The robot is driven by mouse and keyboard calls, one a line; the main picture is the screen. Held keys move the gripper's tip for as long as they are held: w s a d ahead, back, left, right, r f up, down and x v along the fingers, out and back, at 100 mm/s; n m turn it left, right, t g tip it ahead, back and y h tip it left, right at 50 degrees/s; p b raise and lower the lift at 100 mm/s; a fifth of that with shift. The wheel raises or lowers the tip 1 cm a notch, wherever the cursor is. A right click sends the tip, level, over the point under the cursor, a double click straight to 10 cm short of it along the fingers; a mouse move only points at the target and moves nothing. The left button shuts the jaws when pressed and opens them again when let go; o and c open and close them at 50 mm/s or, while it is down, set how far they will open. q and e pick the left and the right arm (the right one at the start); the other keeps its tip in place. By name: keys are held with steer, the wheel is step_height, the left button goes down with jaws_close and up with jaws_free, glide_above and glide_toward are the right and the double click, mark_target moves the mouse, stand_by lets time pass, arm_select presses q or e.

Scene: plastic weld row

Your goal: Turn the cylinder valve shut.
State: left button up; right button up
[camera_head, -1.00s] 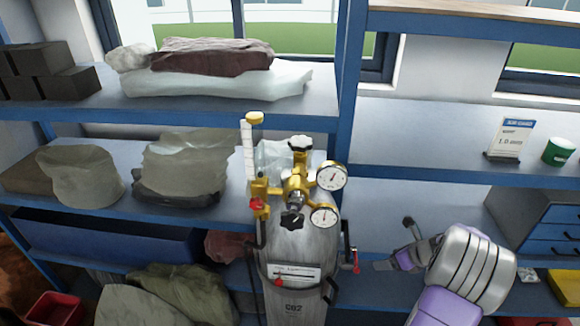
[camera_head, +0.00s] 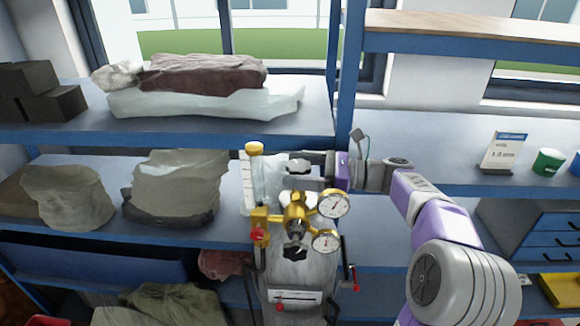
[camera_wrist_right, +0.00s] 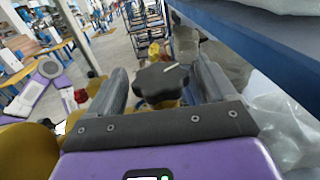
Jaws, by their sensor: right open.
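The grey gas cylinder (camera_head: 290,272) stands upright at the shelves, with a brass regulator (camera_head: 294,212) on top. Its black valve knob (camera_head: 299,166) is at the very top, and it also shows in the wrist view as a lobed black knob (camera_wrist_right: 160,84) with a white mark. My right gripper (camera_head: 300,182) reaches in from the right at the valve. In the wrist view, the right gripper's (camera_wrist_right: 162,75) two grey fingers are open, one on each side of the knob; I cannot tell whether they touch it. My left gripper is not in view.
Two round gauges (camera_head: 333,204) sit close below my right gripper. A second black knob (camera_head: 295,253) is on the regulator's front. A clear flow tube (camera_head: 249,180) stands left of the valve. Shelves with wrapped bundles (camera_head: 176,188) lie left; a small sign (camera_head: 503,152) stands right.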

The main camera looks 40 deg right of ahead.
steer(key=shift+x, duration=1)
steer(key=shift+c, duration=0.5)
steer(key=c, duration=0.8)
steer(key=m+t+h+b, duration=0.1)
steer(key=m+t+h, duration=0.2)
steer(key=h, duration=0.1)
steer(key=shift+w+f, duration=0.1)
steer(key=shift+c, duration=0.2)
steer(key=shift+w+d+m+t+h+b, duration=0.1)
steer(key=shift+d+m+t+h+b, duration=0.3)
steer(key=shift+m+h, duration=0.4)
steer(key=shift+a, duration=0.1)
steer(key=o, duration=0.9)
steer(key=shift+o, duration=0.2)
